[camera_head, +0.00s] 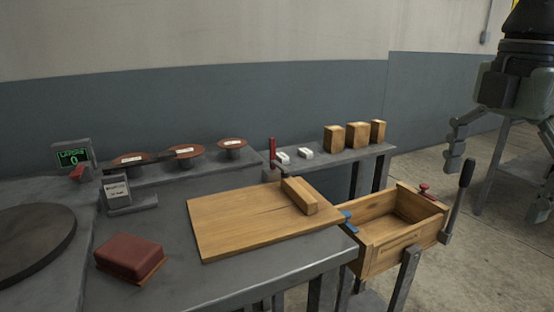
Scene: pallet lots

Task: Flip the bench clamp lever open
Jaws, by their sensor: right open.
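A red-handled lever (273,150) stands upright at the back edge of the wooden board (235,222) on the grey bench; it looks like the bench clamp lever. Its base is partly hidden behind a wooden block (299,195) that lies on the board. My right gripper (496,190) hangs at the upper right with its fingers spread wide and empty. It is far to the right of the red lever, touching nothing. My left gripper is out of view.
A wooden crate (395,249) with a dark handle (458,201) and a red knob (424,187) stands right of the bench. Wooden blocks (357,135) sit on a rear shelf. A dark red box (130,258) lies at the front left.

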